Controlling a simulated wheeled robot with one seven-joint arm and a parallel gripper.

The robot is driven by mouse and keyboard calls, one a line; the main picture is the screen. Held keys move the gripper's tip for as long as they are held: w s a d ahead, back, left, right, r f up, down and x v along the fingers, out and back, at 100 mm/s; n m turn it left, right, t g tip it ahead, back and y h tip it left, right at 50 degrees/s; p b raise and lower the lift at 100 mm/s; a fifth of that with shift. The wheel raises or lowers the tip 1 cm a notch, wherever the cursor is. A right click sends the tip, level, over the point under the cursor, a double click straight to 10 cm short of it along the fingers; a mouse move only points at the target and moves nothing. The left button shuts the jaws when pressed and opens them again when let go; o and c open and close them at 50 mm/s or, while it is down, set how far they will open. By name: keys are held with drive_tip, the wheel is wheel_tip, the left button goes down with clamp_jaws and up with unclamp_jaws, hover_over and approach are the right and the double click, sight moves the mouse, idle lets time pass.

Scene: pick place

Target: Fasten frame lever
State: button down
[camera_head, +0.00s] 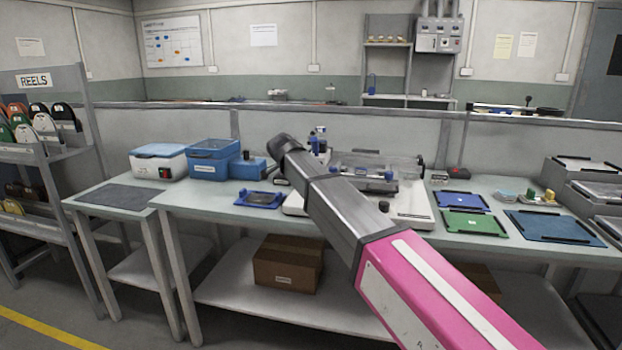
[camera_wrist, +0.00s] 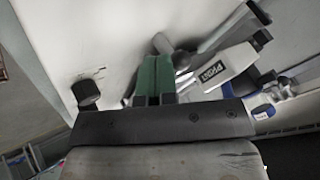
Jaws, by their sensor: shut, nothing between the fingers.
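The white machine (camera_head: 412,208) stands on the bench in the head view, with a grey frame, blue knobs and a black knob; my arm covers its left part. In the wrist view my gripper (camera_wrist: 156,62) has its green fingers together and empty, pointing at the machine. A grey rounded lever-like part (camera_wrist: 164,43) lies right at the fingertips; I cannot tell whether they touch. I cannot tell for certain which part is the frame lever. The gripper fingers are hidden in the head view.
A black knob (camera_wrist: 86,92) rises from the white surface left of the fingers. On the bench are a blue bin (camera_head: 212,160), a blue tray (camera_head: 259,199) and a green board (camera_head: 474,224). A reel rack (camera_head: 72,150) stands at the left.

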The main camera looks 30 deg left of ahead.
drive_tip(key=a+m+h, duration=0.1)
drive_tip(key=w+a+m+h, duration=0.1)
drive_tip(key=m, duration=0.1)
drive_tip(key=a+m+h, duration=0.1)
drive_tip(key=shift+w+m+g, duration=0.25)
drive_tip(key=shift+m+g, duration=0.05)
drive_tip(key=shift+m, duration=0.3)
drive_tip(key=shift+d, duration=0.2)
drive_tip(key=shift+w+d, duration=0.35)
drive_tip(key=shift+d, duration=0.25)
drive_tip(key=shift+s+d, duration=0.1)
